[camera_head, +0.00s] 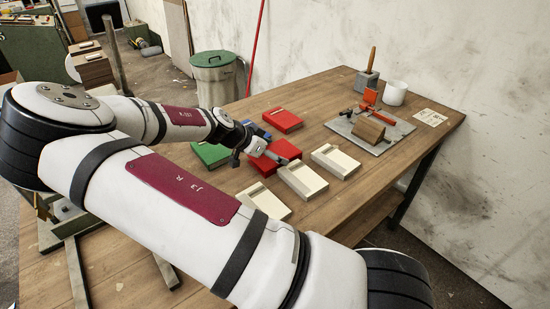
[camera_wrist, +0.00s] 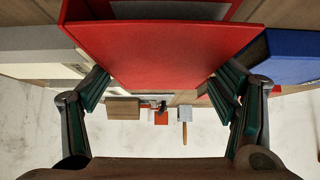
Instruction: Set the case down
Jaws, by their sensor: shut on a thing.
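A red case (camera_head: 268,164) is between the fingers of my gripper (camera_head: 256,150), in the middle of the table among other cases. In the wrist view the red case (camera_wrist: 160,50) fills the upper middle, with a green-padded finger on each side of my gripper (camera_wrist: 160,88). My gripper is shut on it. The case looks roughly level and low over the table (camera_head: 375,162). I cannot tell whether its underside touches the wood. My arm hides part of the near table.
White cases (camera_head: 303,179) lie close to the right and front. A green case (camera_head: 210,153) lies left, a blue case (camera_head: 262,134) and another red case (camera_head: 282,121) behind. A grey board (camera_head: 351,129) with a wooden block (camera_head: 368,131) and a white cup (camera_head: 395,93) stand farther right.

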